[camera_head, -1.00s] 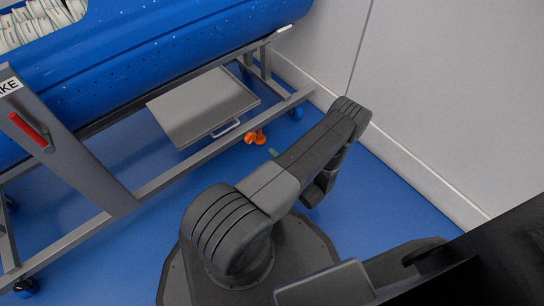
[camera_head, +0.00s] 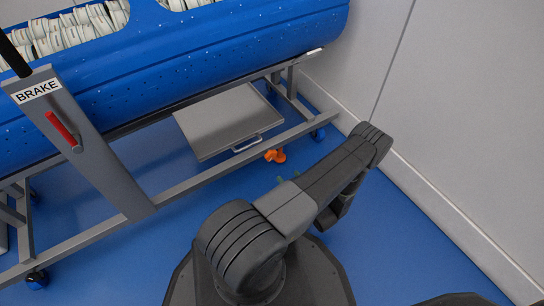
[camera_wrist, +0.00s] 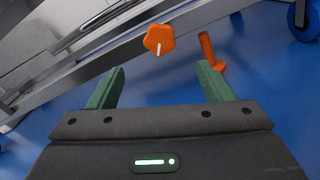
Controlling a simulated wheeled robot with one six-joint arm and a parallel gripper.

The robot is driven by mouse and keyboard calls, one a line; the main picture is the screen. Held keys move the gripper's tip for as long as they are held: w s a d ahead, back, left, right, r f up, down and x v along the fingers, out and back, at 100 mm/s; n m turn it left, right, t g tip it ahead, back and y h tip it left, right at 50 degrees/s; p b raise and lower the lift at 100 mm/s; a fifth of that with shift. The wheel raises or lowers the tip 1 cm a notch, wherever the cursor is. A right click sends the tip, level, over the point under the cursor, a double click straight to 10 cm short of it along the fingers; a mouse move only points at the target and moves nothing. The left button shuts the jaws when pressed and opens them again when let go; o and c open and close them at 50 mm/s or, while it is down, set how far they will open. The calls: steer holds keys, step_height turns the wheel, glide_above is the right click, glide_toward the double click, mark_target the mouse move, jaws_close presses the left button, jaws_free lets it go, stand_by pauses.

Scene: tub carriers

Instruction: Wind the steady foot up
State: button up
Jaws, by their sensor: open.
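The steady foot's orange knob (camera_wrist: 159,40) shows in the wrist view, lobed with a white mark, in front of the grey lower rail. An orange post (camera_wrist: 208,50) with a wider lower end stands to its right; I cannot tell whether it touches the floor. In the head view both appear as a small orange piece (camera_head: 275,155) by the lower rail, under the tray. My gripper (camera_wrist: 161,70) is open and empty. Its green fingers point towards the knob, which shows just beyond and between the fingertips, apart from them. In the head view my arm partly hides the gripper (camera_head: 287,178).
The blue tub (camera_head: 180,65) holds white rolled items. Its grey frame rail (camera_head: 210,173) runs above the floor on castors (camera_head: 318,134). A grey tray (camera_head: 225,120) hangs beneath. A BRAKE post with red lever (camera_head: 62,131) stands left. A white wall (camera_head: 450,130) bounds the right.

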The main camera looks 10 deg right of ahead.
mark_target(272, 156)
steer(key=shift+n, duration=0.6)
steer(key=b+x, duration=0.3)
steer(key=x, duration=1.1)
steer(key=shift+b, duration=0.3)
